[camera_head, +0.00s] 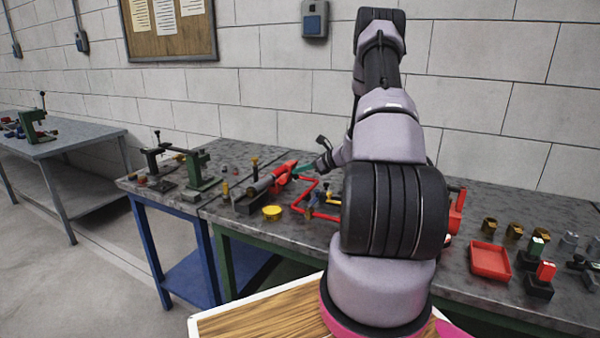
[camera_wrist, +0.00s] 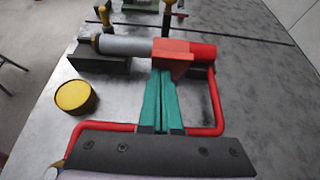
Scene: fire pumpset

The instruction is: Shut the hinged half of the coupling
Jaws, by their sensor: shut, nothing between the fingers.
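The coupling shows in the wrist view as a red block (camera_wrist: 173,52) where a grey cylinder (camera_wrist: 128,46) meets a red pipe (camera_wrist: 203,50). In the head view the red coupling (camera_head: 284,171) is at the bench's middle left. My gripper (camera_wrist: 163,73) has teal fingers lying side by side, shut with nothing between them. The fingertips are at the near face of the red block, touching or very close. In the head view my gripper (camera_head: 303,168) is just right of the red part. I cannot tell how far the hinged half stands open; its hinge is not clear.
A yellow round cap (camera_wrist: 75,97) lies on the bench left of my fingers. A red bent pipe (camera_wrist: 217,105) runs around the right side. A dark block (camera_wrist: 98,64) supports the cylinder. A red tray (camera_head: 490,261) and several small fittings lie on the bench's right.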

